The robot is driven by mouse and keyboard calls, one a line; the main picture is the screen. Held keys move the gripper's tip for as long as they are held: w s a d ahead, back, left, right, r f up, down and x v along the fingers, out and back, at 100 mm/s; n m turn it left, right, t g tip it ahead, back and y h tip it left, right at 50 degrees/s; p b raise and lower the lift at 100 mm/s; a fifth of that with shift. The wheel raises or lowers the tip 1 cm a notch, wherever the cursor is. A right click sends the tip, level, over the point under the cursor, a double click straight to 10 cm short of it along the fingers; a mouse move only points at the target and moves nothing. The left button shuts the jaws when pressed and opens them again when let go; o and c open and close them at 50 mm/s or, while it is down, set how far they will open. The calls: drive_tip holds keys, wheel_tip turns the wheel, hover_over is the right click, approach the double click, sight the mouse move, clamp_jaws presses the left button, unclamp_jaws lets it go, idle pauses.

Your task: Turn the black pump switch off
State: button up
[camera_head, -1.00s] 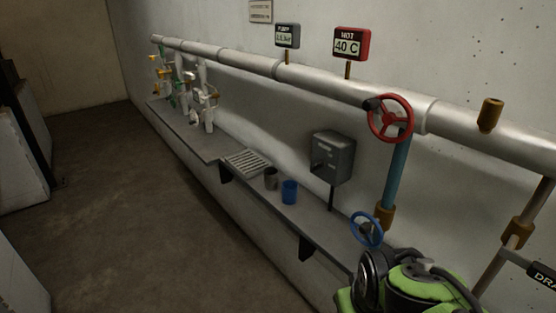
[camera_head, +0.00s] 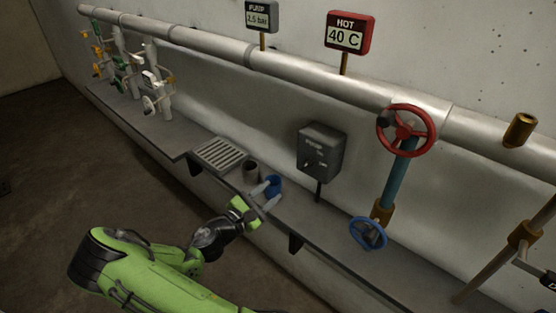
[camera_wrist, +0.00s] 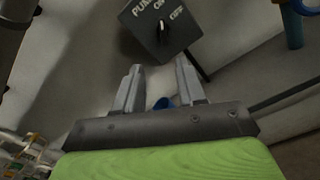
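The dark grey pump box (camera_head: 321,148) stands on a post at the wall, above the shelf. Its face shows in the wrist view (camera_wrist: 150,14), with PUMP, ON and OFF lettering. The small black switch (camera_wrist: 162,32) sits on that face; its pale mark appears to point towards ON. My gripper (camera_head: 266,193) is open and empty, below and to the left of the box in the head view, in front of the blue cup (camera_head: 274,181). In the wrist view, the two fingers (camera_wrist: 160,64) are apart, with the box beyond their tips. Nothing touches the switch.
A dark cup (camera_head: 252,170) and a slatted drain grate (camera_head: 219,154) are on the shelf. A blue handwheel (camera_head: 368,233) and a red handwheel (camera_head: 406,130) are right of the box. The long pipe (camera_head: 290,70) runs above. Small valves stand at far left.

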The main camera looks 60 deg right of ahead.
sight(304, 167)
drive_tip(key=s+d, duration=0.1)
drive_tip(key=d, duration=0.4)
drive_tip(key=s+d+p, duration=0.1)
drive_tip(key=d, duration=0.4)
drive_tip(key=s+d, duration=0.1)
drive_tip(key=d, duration=0.4)
drive_tip(key=shift+c, duration=0.3)
drive_tip(key=shift+a, duration=0.1)
clamp_jaws()
